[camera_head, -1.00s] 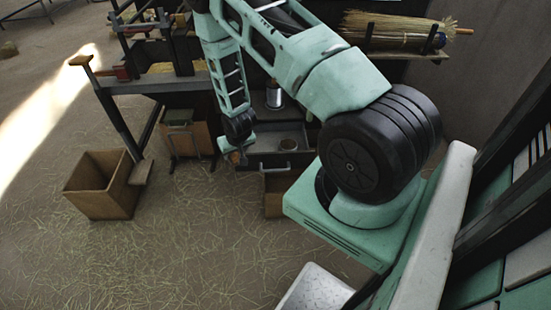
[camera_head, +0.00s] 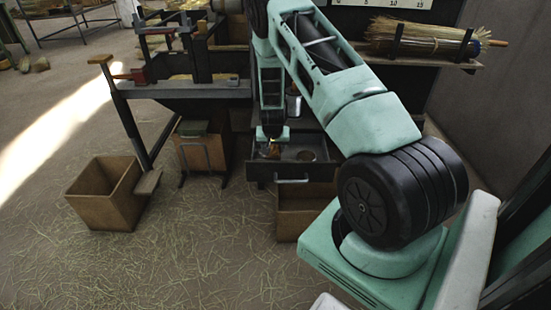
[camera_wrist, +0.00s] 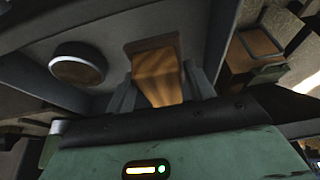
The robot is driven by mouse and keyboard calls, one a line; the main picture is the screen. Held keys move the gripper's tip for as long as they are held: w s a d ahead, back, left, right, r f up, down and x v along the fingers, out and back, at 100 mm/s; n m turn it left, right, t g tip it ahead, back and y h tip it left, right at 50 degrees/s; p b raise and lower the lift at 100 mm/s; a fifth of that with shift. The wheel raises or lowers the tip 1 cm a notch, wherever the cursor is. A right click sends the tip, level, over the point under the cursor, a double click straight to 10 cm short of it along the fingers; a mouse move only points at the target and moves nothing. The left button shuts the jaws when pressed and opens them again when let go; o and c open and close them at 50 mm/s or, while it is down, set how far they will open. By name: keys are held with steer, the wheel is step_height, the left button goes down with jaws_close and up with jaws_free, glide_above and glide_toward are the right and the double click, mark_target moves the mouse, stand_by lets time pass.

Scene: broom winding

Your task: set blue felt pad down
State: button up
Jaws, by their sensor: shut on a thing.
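My gripper (camera_head: 270,148) hangs over the left part of an open grey drawer (camera_head: 262,172) under the dark bench. I see no blue on this piece, and no blue felt pad can be made out elsewhere. A round tin (camera_wrist: 78,66) stands in the drawer beside the held piece. Whether the piece touches the drawer floor, I cannot tell.
A wooden box (camera_head: 298,215) stands below the drawer. An open wooden crate (camera_head: 105,195) stands on the straw-strewn floor at left, near a bin with a green item (camera_head: 195,128). A broom bundle (camera_head: 430,38) lies on the shelf at right. The drawer's walls rise around my gripper.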

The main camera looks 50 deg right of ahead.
steer(key=shift+f, duration=2.2)
steer(key=o, duration=1)
steer(key=shift+f, duration=0.1)
